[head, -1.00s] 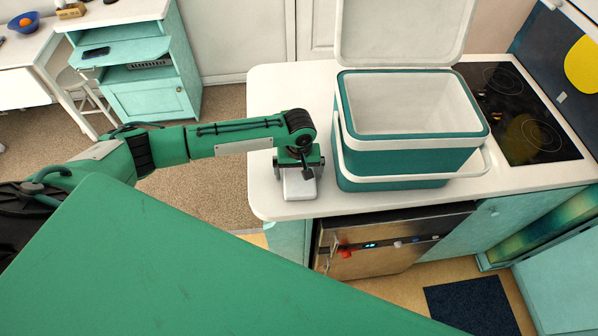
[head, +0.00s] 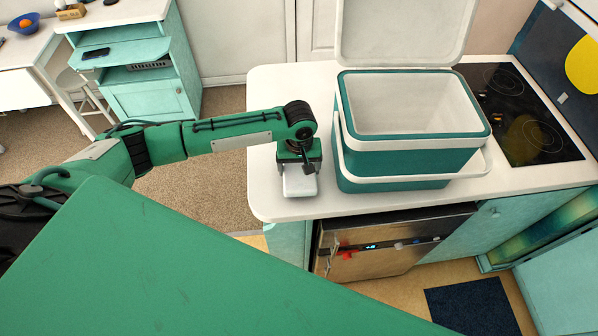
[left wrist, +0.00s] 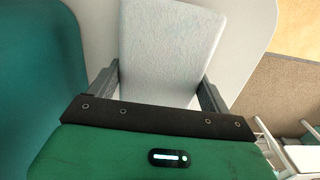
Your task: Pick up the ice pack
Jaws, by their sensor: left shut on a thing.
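The ice pack (head: 300,186) is a pale, whitish flat block at the left end of the white counter, just left of the cooler. My left gripper (head: 299,170) points down over it and is shut on it. In the left wrist view the ice pack (left wrist: 170,45) lies between the two dark fingers (left wrist: 160,88), one at each side. It seems to be a little above the counter, but the gap is hard to judge. My right gripper is not in view.
A teal and white cooler (head: 415,158) stands open and empty-looking on the counter (head: 275,100), close to the right of my left gripper. A black cooktop (head: 520,115) is farther right. Below the counter is a steel-fronted appliance (head: 375,265).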

